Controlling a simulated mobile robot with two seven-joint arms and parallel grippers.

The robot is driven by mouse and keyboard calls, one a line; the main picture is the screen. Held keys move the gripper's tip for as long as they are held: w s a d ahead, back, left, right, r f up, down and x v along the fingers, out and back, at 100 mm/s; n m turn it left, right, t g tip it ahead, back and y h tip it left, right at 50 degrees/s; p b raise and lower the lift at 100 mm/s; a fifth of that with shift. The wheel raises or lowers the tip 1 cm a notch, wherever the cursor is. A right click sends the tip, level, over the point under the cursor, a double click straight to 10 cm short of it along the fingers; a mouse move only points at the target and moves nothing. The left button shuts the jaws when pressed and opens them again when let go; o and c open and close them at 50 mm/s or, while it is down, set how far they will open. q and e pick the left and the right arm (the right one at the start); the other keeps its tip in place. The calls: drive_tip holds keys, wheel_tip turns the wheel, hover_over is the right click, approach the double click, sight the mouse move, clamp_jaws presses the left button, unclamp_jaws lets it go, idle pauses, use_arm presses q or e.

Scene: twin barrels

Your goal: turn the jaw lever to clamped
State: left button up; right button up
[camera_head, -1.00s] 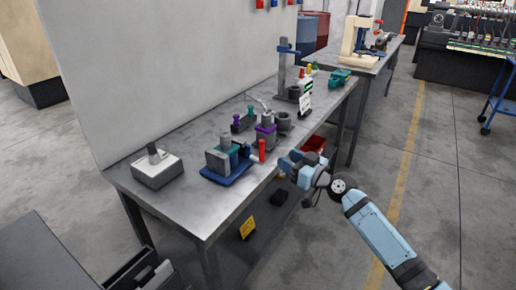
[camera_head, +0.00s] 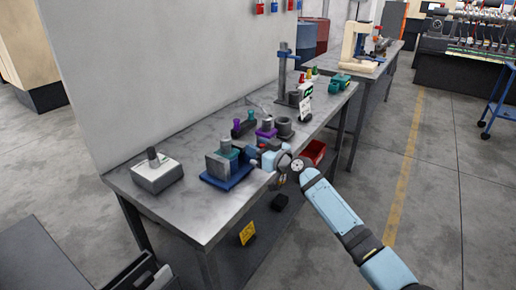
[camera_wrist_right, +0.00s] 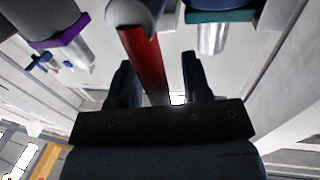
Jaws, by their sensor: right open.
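A small vise-like fixture with a blue base (camera_head: 228,181) and a grey block (camera_head: 214,165) stands on the front part of the metal bench. A red lever (camera_wrist_right: 143,55), which I take for the jaw lever, runs between the two dark fingers of my right gripper (camera_wrist_right: 158,60) in the wrist view. The fingers stand open with a gap on either side of the lever. My left gripper is not in view.
A purple-based fixture (camera_head: 266,134) and a dark grey cup (camera_head: 284,127) stand just behind my gripper. A grey box with a knob (camera_head: 157,173) is at the left.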

clamp_jaws()
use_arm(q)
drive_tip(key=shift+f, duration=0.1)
use_arm(e)
drive_tip(key=m, duration=0.1)
drive_tip(key=w+m, duration=0.1)
drive_tip(key=d+m+b, duration=0.1)
drive_tip(key=shift+w+d+f+m+g, duration=0.1)
drive_tip(key=shift+w+f+m+g, duration=0.2)
drive_tip(key=shift+w+m, duration=0.1)
drive_tip(key=shift+w+d+f+m, duration=0.15)
drive_tip(key=shift+w+d+m, duration=0.05)
drive_tip(key=shift+m, duration=0.4)
drive_tip(key=shift+w+d+f+m+g+b, duration=0.2)
drive_tip(key=shift+w+m+g+b, duration=0.15)
drive_tip(key=shift+m, duration=0.25)
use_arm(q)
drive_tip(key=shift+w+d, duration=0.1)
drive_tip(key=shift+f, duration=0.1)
